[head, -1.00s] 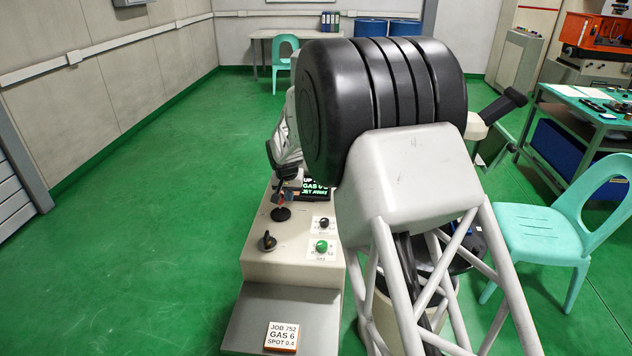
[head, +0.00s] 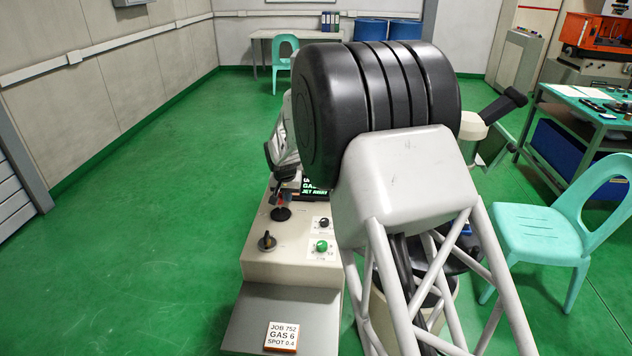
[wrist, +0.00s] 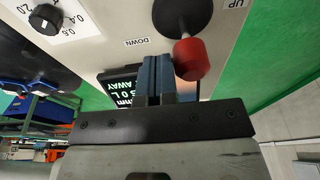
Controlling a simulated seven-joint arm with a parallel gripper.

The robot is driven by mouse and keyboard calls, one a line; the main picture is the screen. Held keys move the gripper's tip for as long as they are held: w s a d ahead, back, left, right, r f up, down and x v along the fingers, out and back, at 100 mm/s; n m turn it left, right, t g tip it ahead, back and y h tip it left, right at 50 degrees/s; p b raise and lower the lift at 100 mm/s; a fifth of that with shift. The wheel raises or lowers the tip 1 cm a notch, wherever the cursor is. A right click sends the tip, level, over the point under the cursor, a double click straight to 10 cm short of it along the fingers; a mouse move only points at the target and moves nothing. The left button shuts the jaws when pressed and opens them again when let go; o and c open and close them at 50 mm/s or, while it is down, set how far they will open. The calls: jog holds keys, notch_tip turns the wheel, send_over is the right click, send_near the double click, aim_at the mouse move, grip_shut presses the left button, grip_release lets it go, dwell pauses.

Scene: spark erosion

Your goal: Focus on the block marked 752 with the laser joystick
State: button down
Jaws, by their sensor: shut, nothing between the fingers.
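The joystick (head: 281,212) stands on the console's top, a dark round base with a red knob. In the wrist view its red knob (wrist: 190,58) is beside my gripper (wrist: 156,65), just right of the closed fingers. The fingers are shut with nothing between them; I cannot tell whether they touch the knob. "DOWN" and "UP" labels flank the joystick. A dark display (wrist: 122,88) with green text is partly hidden behind the fingers. A card (head: 282,336) on the console's front reads JOB 752, GAS 6, SPOT 0.4. I cannot see the block marked 752.
My arm hides much of the machine to the right. A turquoise chair (head: 545,235) stands at right. The floor at left is clear.

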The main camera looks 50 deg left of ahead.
jog(key=shift+s+a, duration=0.8)
jog(key=shift+w+d, duration=0.15)
dwell(1.4)
jog(key=shift+w+d, duration=0.95)
jog(key=shift+r, duration=0.15)
notch_tip(320, 180, up, 7)
dwell(0.6)
dwell(0.6)
